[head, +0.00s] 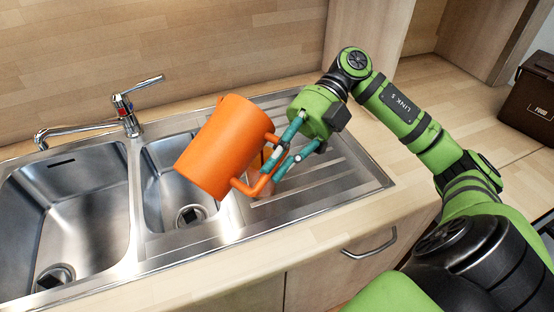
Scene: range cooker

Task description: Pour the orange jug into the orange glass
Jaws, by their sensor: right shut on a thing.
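The orange jug (222,146) is held in the air over the small sink bowl and the near end of the drainer. It is tilted, with its body leaning and its handle on the right side. My right gripper (272,168) is shut on the jug's handle. Its teal fingers lie across the handle. I cannot see inside the jug. An orange-brown patch shows behind the handle; I cannot tell whether it is the orange glass or a reflection. No glass shows clearly. My left gripper is out of view.
A steel sink with a large bowl (85,215) and a small bowl (163,175) fills the left. A tap (128,116) stands behind it. The ribbed drainer (345,175) is bare at right. A dark box (530,98) stands far right on the wooden worktop.

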